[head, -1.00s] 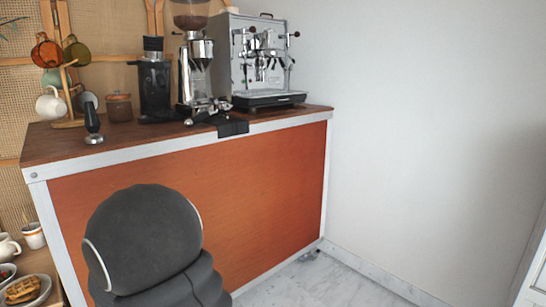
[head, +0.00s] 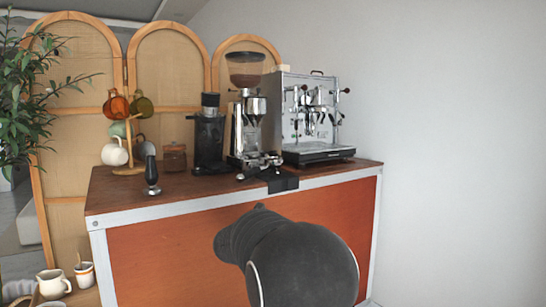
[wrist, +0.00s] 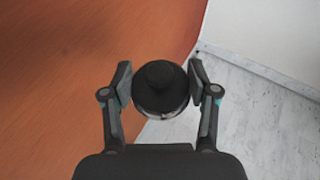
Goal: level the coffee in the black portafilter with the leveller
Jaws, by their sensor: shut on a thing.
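In the wrist view my gripper (wrist: 160,84) is shut on a round black piece with a raised knob and a thin bright rim low down, which looks like the leveller (wrist: 160,74). It is held in the air in front of the orange cart panel, above the floor. In the head view my gripper and the held piece are hidden behind my own dark arm. What looks like the portafilter (head: 262,163) lies on the cart top by the black mat (head: 283,184), in front of the grinder. The coffee inside it cannot be made out.
A black canister (head: 209,140), the grinder (head: 248,120) and the espresso machine (head: 312,115) line the back. A mug stand (head: 130,150) is at the left. The wood top (head: 195,190) is clear between tamper and mat.

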